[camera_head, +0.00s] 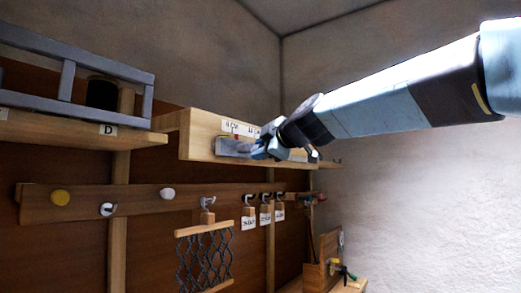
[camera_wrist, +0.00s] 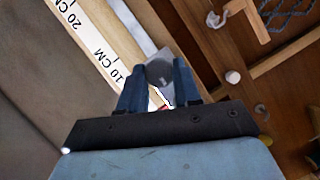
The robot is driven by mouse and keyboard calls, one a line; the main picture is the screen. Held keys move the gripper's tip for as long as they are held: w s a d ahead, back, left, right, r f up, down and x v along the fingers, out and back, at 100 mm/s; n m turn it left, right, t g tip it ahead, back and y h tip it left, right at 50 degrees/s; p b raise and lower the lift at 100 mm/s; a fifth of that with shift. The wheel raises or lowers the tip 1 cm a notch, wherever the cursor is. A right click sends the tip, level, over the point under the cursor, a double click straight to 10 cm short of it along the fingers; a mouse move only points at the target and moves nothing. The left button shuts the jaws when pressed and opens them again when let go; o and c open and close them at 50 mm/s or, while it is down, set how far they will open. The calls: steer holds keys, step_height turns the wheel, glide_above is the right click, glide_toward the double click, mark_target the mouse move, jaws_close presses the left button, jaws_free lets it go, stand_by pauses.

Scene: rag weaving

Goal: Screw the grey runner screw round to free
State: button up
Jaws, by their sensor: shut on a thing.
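The grey runner (camera_head: 230,147) is a light metal piece on the front of the wooden board (camera_head: 203,124); its plate also shows beyond the fingertips in the wrist view (camera_wrist: 163,55). The screw (camera_wrist: 159,73) is a round, dark grey head in front of that plate. My gripper (camera_head: 262,150) is at the runner's right side in the head view. In the wrist view my gripper (camera_wrist: 159,80) has its two blue fingers on either side of the screw head, shut on it. The screw's thread is hidden. A small red mark shows between the fingers.
A white scale strip (camera_wrist: 95,45) with CM marks runs along the board. Below, a peg rail (camera_head: 135,203) carries several pegs and hooks, with a dark net (camera_head: 205,259) hanging. A grey rack (camera_head: 66,80) stands on the left shelf. Free room lies at the right wall.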

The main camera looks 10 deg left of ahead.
steer(key=shift+f+n+t, duration=0.1)
steer(key=shift+n+t, duration=0.2)
steer(key=shift+n, duration=0.4)
steer(key=o, duration=0.8)
steer(key=shift+w+r+m+g, duration=0.15)
steer(key=shift+m+g, duration=0.95)
steer(key=shift+m, duration=1.1)
